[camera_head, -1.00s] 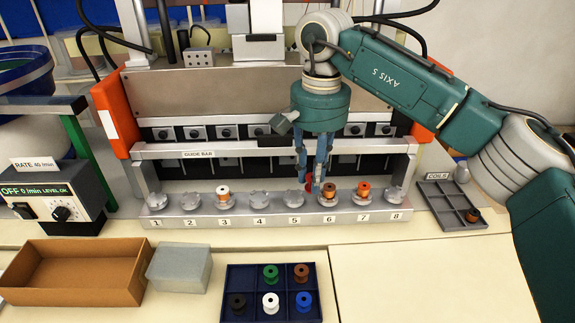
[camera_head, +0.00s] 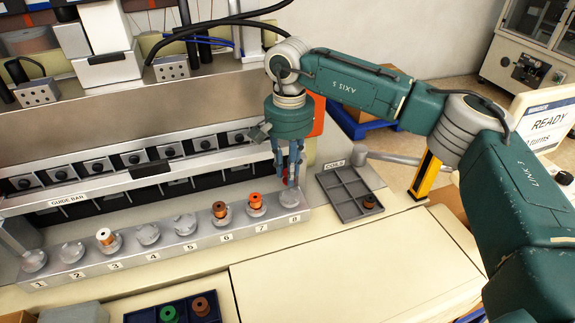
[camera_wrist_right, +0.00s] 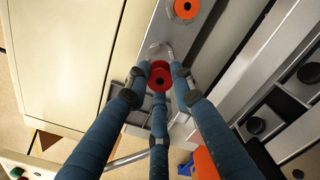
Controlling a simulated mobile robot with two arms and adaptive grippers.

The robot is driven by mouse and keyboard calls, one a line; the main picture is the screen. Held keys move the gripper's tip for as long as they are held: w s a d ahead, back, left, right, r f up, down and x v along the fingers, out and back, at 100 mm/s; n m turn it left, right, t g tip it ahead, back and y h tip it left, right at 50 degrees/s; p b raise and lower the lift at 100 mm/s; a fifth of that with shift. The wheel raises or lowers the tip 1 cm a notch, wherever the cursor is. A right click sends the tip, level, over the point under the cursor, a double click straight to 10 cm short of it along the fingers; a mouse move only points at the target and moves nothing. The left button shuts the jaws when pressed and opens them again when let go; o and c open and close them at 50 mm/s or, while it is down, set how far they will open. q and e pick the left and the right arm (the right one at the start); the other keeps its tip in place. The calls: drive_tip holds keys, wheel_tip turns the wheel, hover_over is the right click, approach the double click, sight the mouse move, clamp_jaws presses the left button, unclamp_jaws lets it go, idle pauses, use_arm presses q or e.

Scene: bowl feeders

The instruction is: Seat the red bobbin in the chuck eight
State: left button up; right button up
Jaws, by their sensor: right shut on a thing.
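My right gripper (camera_head: 289,178) has its blue fingers pointing down just above chuck eight (camera_head: 290,198), at the right end of the numbered chuck row. In the wrist view the red bobbin (camera_wrist_right: 160,79) is gripped between the fingertips (camera_wrist_right: 158,82). In the head view the fingers mostly hide it. A pale metal part at the chuck row shows just beyond the bobbin in the wrist view. I cannot tell whether the bobbin touches the chuck. My left gripper is out of view.
Chuck seven holds an orange bobbin (camera_head: 255,201), chuck six a copper one (camera_head: 220,210), chuck three a white-and-orange one (camera_head: 105,238). The guide bar (camera_head: 120,189) runs behind the row. A grey coil tray (camera_head: 349,204) with a brown coil (camera_head: 369,202) lies right of the gripper.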

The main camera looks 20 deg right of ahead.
drive_tip(key=shift+f, duration=0.65)
wheel_tip(320, 180, down, 2)
drive_tip(key=shift+w+d+b, duration=0.1)
drive_tip(key=shift+d+b, duration=0.05)
drive_tip(key=shift+b, duration=0.5)
drive_tip(key=shift+f+b, duration=0.3)
drive_tip(key=shift+f, duration=0.45)
drive_tip(key=shift+b, duration=0.4)
drive_tip(key=shift+f+b, duration=0.5)
drive_tip(key=shift+f, duration=0.15)
drive_tip(key=o, duration=0.7)
